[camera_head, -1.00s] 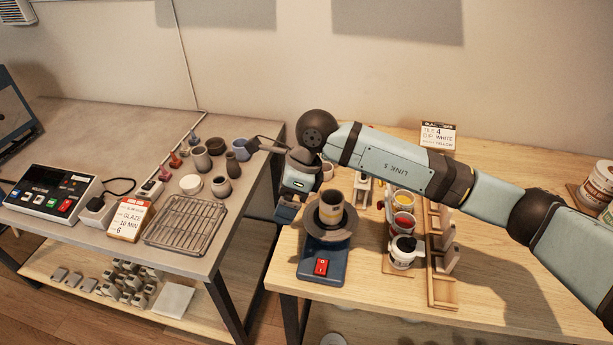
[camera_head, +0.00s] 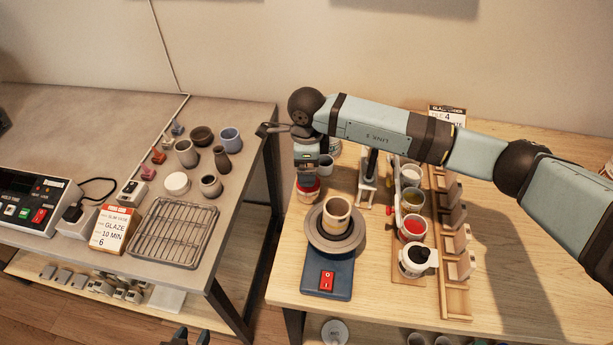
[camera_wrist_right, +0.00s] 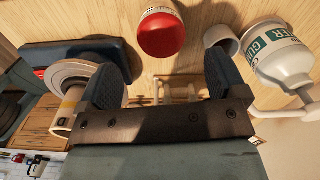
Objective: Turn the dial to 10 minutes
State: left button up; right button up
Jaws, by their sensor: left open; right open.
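The control box (camera_head: 35,203) is at the left edge of the head view, with a dark display and green and red buttons. Its left part is cut off, and I cannot make out a dial. Only the dark fingertips of my left gripper (camera_head: 190,338) show at the bottom edge, apart and empty, well right of and below the box. My right gripper (camera_head: 308,176) is over the other table, above a red-lidded jar (camera_head: 307,190); in the right wrist view its fingers (camera_wrist_right: 166,78) are apart with nothing between them.
A wire rack (camera_head: 172,232) and several small pots lie on the grey table (camera_head: 60,115). A gap separates it from the wooden table (camera_head: 520,260). That holds a blue wheel (camera_head: 327,275) with a cup (camera_head: 336,216) and several glaze cups. A black cable runs behind the card.

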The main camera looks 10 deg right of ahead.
notch_tip(320, 180, down, 6)
jog(key=shift+f+p, duration=0.2)
jog(key=shift+p, duration=0.2)
jog(key=shift+c, duration=0.3)
jog(key=c, duration=0.9)
